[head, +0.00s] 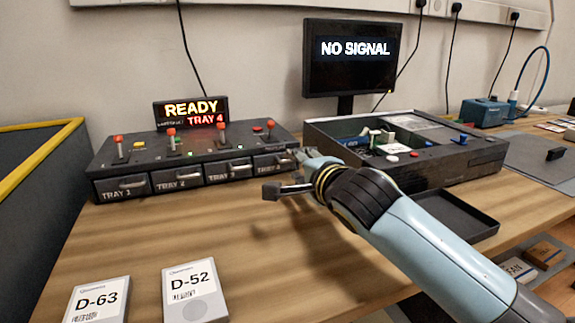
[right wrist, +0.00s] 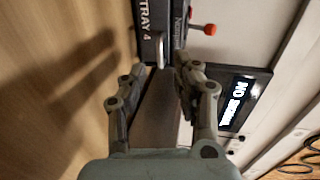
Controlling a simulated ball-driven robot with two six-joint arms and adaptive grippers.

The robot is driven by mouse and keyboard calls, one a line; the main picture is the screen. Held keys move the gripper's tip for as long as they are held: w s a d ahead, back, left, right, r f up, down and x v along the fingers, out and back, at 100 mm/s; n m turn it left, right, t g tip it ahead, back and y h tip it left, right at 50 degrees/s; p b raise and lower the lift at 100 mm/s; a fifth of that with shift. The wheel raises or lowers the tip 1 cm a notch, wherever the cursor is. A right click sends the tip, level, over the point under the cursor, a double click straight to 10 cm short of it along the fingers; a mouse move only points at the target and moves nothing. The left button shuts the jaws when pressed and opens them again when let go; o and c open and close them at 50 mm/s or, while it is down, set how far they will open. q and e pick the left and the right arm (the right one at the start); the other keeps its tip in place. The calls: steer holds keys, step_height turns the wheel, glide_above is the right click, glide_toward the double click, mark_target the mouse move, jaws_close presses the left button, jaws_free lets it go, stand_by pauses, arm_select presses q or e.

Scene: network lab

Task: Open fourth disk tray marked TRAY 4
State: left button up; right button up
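A dark disk unit (head: 200,150) stands on the wooden bench with a row of labelled drawer fronts. TRAY 4 (head: 272,166) is at its right end and looks closed. Its front, lettered TRAY 4 (right wrist: 147,25), and its pale handle (right wrist: 161,50) show in the right wrist view. My right gripper (head: 288,173) is at the tray front, its fingers apart. In the right wrist view the open gripper (right wrist: 160,68) has the handle just ahead of its fingertips, roughly between them. Whether a finger touches the handle cannot be told. My left gripper is out of view.
A sign (head: 191,112) reads READY TRAY 4. Red-knobbed levers (head: 221,130) stand on the unit. An open equipment case (head: 440,165) and a black tray (head: 460,213) lie to the right. Disks D-63 (head: 97,300) and D-52 (head: 193,290) lie in front; bench between is clear.

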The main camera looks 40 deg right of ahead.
mark_target(287, 161)
steer(key=x, duration=0.6)
steer(key=shift+f+b, duration=0.1)
steer(key=shift+b, duration=0.25)
steer(key=c, duration=0.6)
jaws_close()
steer(key=shift+s+f, duration=0.1)
